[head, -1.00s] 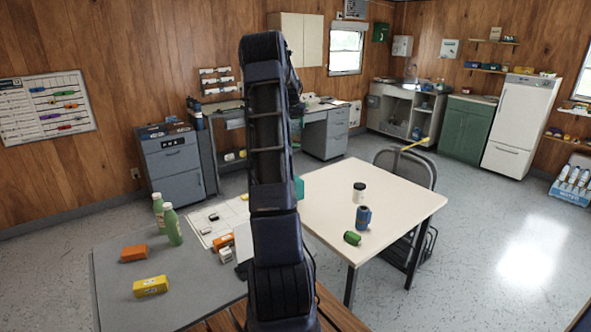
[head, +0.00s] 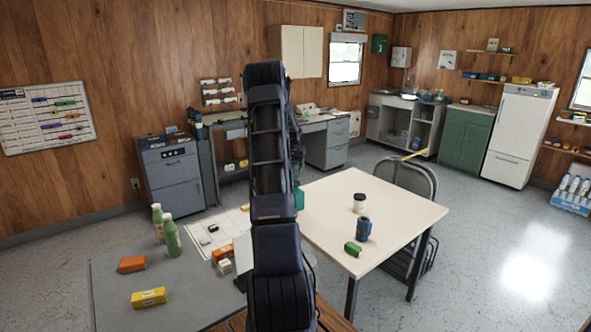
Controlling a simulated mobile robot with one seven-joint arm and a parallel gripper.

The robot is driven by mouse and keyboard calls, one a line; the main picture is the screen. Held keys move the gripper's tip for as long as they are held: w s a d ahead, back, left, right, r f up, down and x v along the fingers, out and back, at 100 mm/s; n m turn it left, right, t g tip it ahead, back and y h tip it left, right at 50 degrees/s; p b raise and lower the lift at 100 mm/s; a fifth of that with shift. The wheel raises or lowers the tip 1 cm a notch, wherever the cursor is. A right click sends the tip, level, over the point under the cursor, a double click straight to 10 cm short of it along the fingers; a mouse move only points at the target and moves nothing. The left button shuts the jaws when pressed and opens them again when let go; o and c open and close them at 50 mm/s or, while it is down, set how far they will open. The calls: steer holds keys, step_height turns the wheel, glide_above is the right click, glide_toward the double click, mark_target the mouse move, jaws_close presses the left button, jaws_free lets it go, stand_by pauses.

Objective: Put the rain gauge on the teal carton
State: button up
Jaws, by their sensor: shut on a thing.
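The teal carton (head: 299,198) stands at the left edge of the cream table, just right of my arm. My arm covers most of it, so only its right part shows. My arm rises through the middle of the head view and its far end is behind its own links. I cannot make out my gripper's fingers. A small dark greenish shape shows beside the arm just above the carton, too hidden to name. I cannot pick out the rain gauge with certainty.
The cream table (head: 375,225) holds a lidded cup (head: 360,203), a blue cylinder (head: 363,229) and a green item (head: 353,249). The grey table (head: 195,300) holds green bottles (head: 172,237), an orange block (head: 131,264) and a yellow box (head: 148,298). A chair (head: 413,178) stands behind.

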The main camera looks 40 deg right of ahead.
steer(key=shift+f, duration=1.45)
steer(key=o, duration=1)
steer(key=shift+c, duration=0.2)
